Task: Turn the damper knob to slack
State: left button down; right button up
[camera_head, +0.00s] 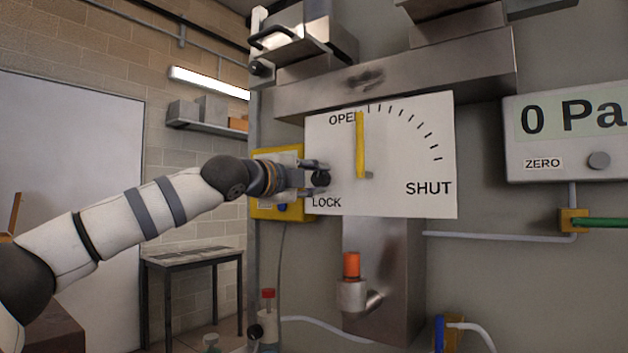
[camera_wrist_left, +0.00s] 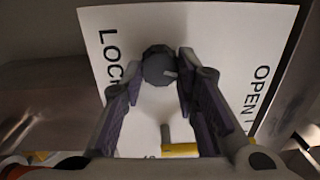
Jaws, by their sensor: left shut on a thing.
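The dark damper knob (camera_head: 321,178) sits at the left of a white dial plate (camera_head: 400,190), just above the word LOCK. My left gripper (camera_head: 312,179) reaches in from the left and is shut on the knob. In the left wrist view, the dark, many-sided knob (camera_wrist_left: 158,66) is between the two fingertips, with a small pale mark on its face. A yellow pointer (camera_head: 360,145) on the plate stands nearly upright beside the word OPEN. No SLACK label can be read; only a small part of some lettering shows low in the wrist view. My right gripper is not in view.
A metal duct (camera_head: 385,255) runs below the plate, with an orange-capped fitting (camera_head: 351,265) on it. A gauge reading 0 Pa (camera_head: 565,140) hangs at the right. A yellow box (camera_head: 268,208) is behind my gripper. A dark table (camera_head: 192,257) stands at the left.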

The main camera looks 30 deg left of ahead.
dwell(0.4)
pick_arm(q)
jog(key=c, duration=1.2)
grip_release()
jog(key=shift+c, duration=0.2)
jog(key=s, duration=1.2)
jog(key=shift+a+f, duration=0.3)
jog(key=shift+a, duration=0.1)
